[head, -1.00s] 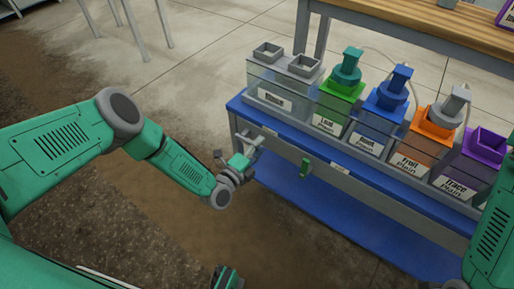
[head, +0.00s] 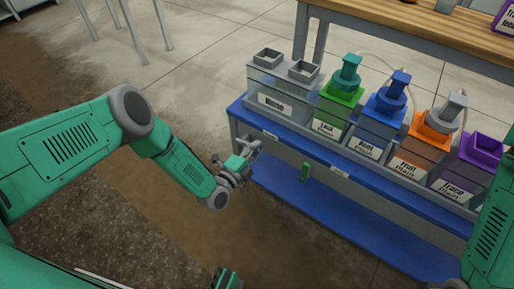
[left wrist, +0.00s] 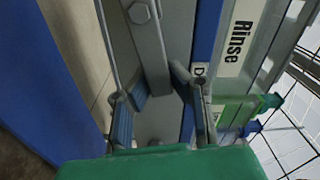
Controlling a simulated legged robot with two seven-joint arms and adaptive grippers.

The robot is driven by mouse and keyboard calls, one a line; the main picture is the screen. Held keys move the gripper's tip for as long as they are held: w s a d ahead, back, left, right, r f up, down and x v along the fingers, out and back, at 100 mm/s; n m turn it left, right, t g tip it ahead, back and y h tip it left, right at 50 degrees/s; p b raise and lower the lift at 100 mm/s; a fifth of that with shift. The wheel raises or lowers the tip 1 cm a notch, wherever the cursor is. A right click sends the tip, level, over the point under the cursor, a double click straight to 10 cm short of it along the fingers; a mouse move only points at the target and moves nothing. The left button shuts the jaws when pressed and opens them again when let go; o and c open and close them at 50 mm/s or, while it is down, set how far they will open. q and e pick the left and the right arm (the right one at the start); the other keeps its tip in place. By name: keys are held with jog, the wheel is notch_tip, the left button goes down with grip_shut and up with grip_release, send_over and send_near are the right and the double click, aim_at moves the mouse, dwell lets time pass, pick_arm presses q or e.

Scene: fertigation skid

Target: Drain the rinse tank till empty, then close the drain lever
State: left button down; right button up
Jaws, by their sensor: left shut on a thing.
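The clear rinse tank (head: 272,104) stands at the left end of the blue bench, labelled Rinse; its label also shows in the left wrist view (left wrist: 240,38). I cannot make out its liquid level. My left gripper (head: 251,151) is at the bench's front edge below this tank. My right gripper is not visible.
Green (head: 340,97), blue (head: 384,112), orange (head: 430,130) and purple (head: 483,150) topped tanks stand in a row to the right. A blue lower shelf (head: 340,215) is bare. Open floor lies left.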

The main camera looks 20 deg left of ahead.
pick_arm(q)
jog(key=shift+a+r+n+p, duration=0.35)
jog(key=shift+a+n, duration=0.35)
jog(key=shift+n, duration=0.2)
jog(key=n, duration=0.1)
jog(key=r+n, duration=0.1)
jog(key=shift+w+a+n, duration=0.1)
jog(key=shift+n, duration=0.3)
jog(key=n, duration=0.1)
jog(key=a+n, duration=0.1)
jog(key=n, duration=0.1)
jog(key=r+n, duration=0.1)
jog(key=shift+w+a+r+n+p, duration=0.1)
jog(key=shift+w+a+n+p, duration=0.05)
jog(key=shift+a+n+p, duration=0.2)
jog(key=n, duration=0.1)
jog(key=a+n, duration=0.1)
jog(key=n, duration=0.1)
jog(key=shift+w+a+r, duration=0.2)
jog(key=shift+w+a+r+n+b, duration=0.1)
jog(key=shift+a+n+b, duration=0.25)
jog(key=shift+n, duration=0.55)
jog(key=shift+w+a+n+b, duration=0.1)
jog(key=shift+a+n+b, duration=0.15)
jog(key=shift+n, duration=0.6)
jog(key=c, duration=1.5)
grip_release()
jog(key=shift+o, duration=0.3)
jog(key=shift+w+r, duration=0.1)
